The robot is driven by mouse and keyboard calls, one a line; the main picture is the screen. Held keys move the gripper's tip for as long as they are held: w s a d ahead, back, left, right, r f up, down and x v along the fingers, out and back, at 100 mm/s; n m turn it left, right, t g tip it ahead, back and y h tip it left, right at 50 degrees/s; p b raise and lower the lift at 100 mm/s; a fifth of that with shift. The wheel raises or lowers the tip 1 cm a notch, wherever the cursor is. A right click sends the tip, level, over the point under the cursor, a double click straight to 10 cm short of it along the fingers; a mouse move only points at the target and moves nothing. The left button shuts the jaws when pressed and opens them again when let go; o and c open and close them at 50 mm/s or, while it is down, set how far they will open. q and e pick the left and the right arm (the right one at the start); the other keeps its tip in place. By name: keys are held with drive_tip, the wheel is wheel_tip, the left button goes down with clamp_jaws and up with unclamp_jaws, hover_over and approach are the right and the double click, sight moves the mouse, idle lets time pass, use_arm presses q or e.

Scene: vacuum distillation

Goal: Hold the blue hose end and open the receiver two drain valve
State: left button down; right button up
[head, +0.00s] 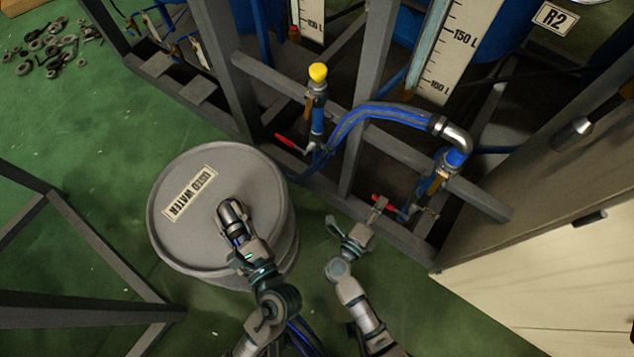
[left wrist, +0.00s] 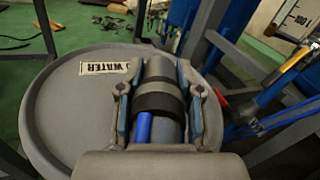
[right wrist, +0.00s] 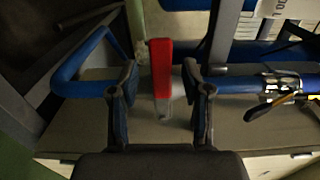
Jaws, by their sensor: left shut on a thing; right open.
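The blue hose end (left wrist: 158,100), a grey metal fitting with a dark band and blue hose, is clamped in my left gripper (left wrist: 161,108). In the head view my left gripper (head: 235,222) holds it above the lid of the grey barrel (head: 180,235) labelled USED WATER. The red drain valve handle (head: 383,203) is on the low blue pipework under the tank marked R2 (head: 553,17). My right gripper (head: 357,217) is open beside it. In the right wrist view the red handle (right wrist: 160,68) stands between the open fingers of the right gripper (right wrist: 160,95); contact is unclear.
A second red valve handle (head: 290,144) sits further left, below a yellow-capped pipe (head: 318,73). Grey frame bars (head: 360,110) and a looping blue hose (head: 385,112) stand close behind the right gripper. A pale cabinet (head: 560,270) is at the right.

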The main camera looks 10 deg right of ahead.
drive_tip(key=shift+x, duration=1.05)
clamp_jaws()
drive_tip(key=shift+f, duration=0.15)
drive_tip(key=s+d+f+n, duration=0.2)
drive_tip(key=f+n, duration=0.5)
drive_tip(key=n, duration=0.5)
drive_tip(key=shift+s+d, duration=0.4)
drive_tip(key=shift+s, duration=0.2)
drive_tip(key=shift+n, duration=0.3)
